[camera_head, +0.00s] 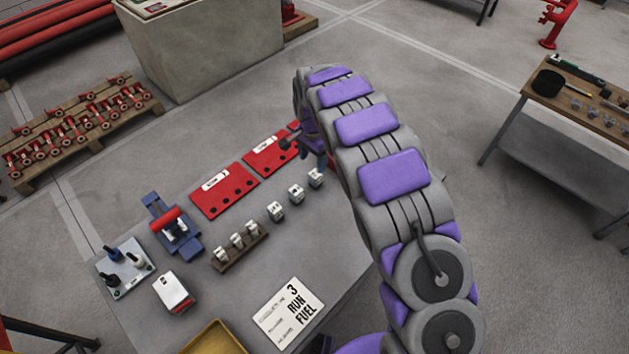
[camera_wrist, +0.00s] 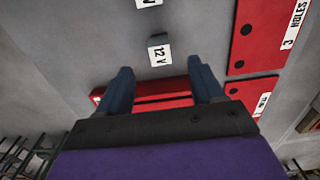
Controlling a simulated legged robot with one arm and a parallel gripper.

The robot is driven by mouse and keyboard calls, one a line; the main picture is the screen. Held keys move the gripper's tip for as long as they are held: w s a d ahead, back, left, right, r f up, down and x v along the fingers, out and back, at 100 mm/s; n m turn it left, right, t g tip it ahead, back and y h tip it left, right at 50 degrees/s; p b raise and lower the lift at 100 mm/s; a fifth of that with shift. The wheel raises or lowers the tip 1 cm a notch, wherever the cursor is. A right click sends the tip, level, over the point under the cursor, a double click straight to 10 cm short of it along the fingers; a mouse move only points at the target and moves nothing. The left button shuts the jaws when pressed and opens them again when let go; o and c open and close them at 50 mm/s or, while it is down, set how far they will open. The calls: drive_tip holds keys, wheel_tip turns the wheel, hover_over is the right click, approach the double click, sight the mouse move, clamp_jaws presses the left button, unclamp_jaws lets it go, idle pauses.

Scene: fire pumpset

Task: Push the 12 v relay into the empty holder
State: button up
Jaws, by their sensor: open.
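In the wrist view, a small grey block with a white label reading 12 V (camera_wrist: 158,52) stands on the grey tabletop, just beyond my fingertips and between their lines. In the head view my gripper (camera_head: 305,145) is partly hidden by my arm, at the table's far side. The closest small white-faced block (camera_head: 316,177) there is probably the 12 V relay; its label is too small to read.
Two more white-faced blocks (camera_head: 276,210) stand in line, then a brown rack (camera_head: 262,238) with several blocks. Red plates with holes (camera_head: 222,191) lie behind. A blue fixture with a red handle (camera_head: 170,218), a white box (camera_head: 174,292) and a card (camera_head: 287,315) occupy the table.

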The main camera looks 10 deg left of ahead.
sight(315, 173)
wheel_tip(315, 173, down, 3)
drive_tip(key=shift+f, duration=0.1)
drive_tip(key=shift+w+d+f+b, duration=0.1)
drive_tip(key=shift+d+f+b, duration=0.25)
drive_tip(key=shift+f+b, duration=0.25)
drive_tip(key=f, duration=0.2)
drive_tip(key=f+b, duration=0.1)
drive_tip(key=shift+w+f, duration=0.3)
drive_tip(key=shift+f, duration=0.05)
drive_tip(key=shift+a+f, duration=0.2)
drive_tip(key=shift+f, duration=0.15)
drive_tip(key=shift+c, duration=0.4)
drive_tip(key=shift+d+r, duration=0.1)
drive_tip(key=shift+d, duration=0.1)
drive_tip(key=c, duration=0.4)
drive_tip(key=shift+a, duration=0.1)
drive_tip(key=c, duration=0.6)
drive_tip(key=shift+r, duration=0.15)
